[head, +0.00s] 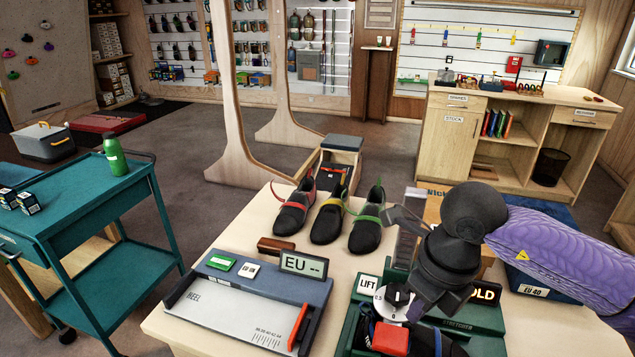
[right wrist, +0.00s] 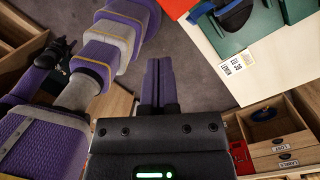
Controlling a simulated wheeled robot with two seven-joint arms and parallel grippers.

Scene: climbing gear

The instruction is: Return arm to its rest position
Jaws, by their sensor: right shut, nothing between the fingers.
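My right arm (head: 575,245) comes in from the right in the head view, purple with a black wrist. The black hand of my right gripper (head: 420,297) hangs over the front right of the table, in front of the green stretcher (head: 470,325). In the head view its fingers are hard to make out. In the right wrist view the purple fingers of the right gripper (right wrist: 158,80) are together and empty, with grey floor behind them. My left gripper does not show in the head view.
The pale table (head: 240,240) holds three shoes (head: 335,220), a grey-blue measuring device (head: 250,300) and the stretcher. A blue EU 40 box (head: 535,288) lies close under my right forearm. A teal cart (head: 90,215) stands left. Floor between cart and table is clear.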

